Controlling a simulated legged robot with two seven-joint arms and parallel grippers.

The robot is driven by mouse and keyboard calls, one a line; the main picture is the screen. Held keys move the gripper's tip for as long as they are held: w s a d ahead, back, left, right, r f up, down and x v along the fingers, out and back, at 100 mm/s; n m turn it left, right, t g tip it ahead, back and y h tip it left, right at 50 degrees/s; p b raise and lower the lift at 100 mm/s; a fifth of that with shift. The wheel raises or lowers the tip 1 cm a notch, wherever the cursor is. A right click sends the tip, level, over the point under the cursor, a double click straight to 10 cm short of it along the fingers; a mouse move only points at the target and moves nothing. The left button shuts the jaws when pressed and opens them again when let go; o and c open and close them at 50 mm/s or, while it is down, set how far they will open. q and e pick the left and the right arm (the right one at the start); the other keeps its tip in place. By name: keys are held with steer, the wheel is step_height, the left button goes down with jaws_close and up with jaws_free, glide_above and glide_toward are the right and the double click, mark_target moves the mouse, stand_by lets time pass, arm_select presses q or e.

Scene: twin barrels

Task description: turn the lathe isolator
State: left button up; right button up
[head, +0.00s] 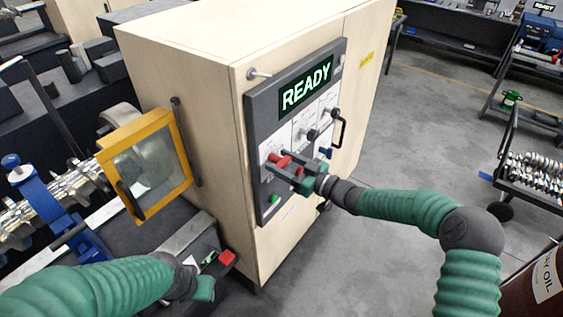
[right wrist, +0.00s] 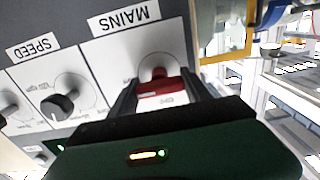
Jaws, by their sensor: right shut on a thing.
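The lathe isolator is a red handle on a round pale base, under an upside-down MAINS label. In the right wrist view the handle (right wrist: 162,87) lies crosswise between the two dark fingers. In the head view the red isolator (head: 281,160) is on the lower left of the dark control panel (head: 262,119). My right gripper (head: 285,168) reaches it from the right and is shut on it; the fingers (right wrist: 158,92) hide its ends. My left gripper (head: 208,279) is low at the left, near a red block; its fingers are unclear.
The panel carries a lit READY display (head: 306,82), dark knobs (head: 313,134), a green button (head: 274,199) and a black loop handle (head: 339,130). A yellow-framed guard (head: 150,163) stands left of the beige cabinet (head: 190,62). Grey floor (head: 415,130) lies open at right.

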steer(key=shift+d+f+b, duration=0.1)
steer(key=shift+f+b, duration=0.05)
steer(key=shift+b, duration=0.25)
steer(key=n+b, duration=0.2)
steer(key=b, duration=0.1)
steer(key=n+b, duration=0.3)
steer(key=b, duration=0.1)
steer(key=n+b, duration=0.2)
steer(key=b, duration=0.2)
steer(key=shift+f, duration=0.35)
steer(key=n+b, duration=0.4)
steer(key=b, duration=0.1)
steer(key=n+b, duration=0.5)
steer(key=b, duration=0.1)
steer(key=shift+s+f, duration=0.15)
steer(key=shift+n+b, duration=1)
steer(key=o, duration=1.1)
steer(key=shift+s, duration=0.1)
steer(key=shift+o, duration=1.1)
steer(key=shift+r, duration=0.2)
steer(key=shift+o, duration=0.2)
steer(key=shift+d+r, duration=0.1)
steer(key=shift+r, duration=0.1)
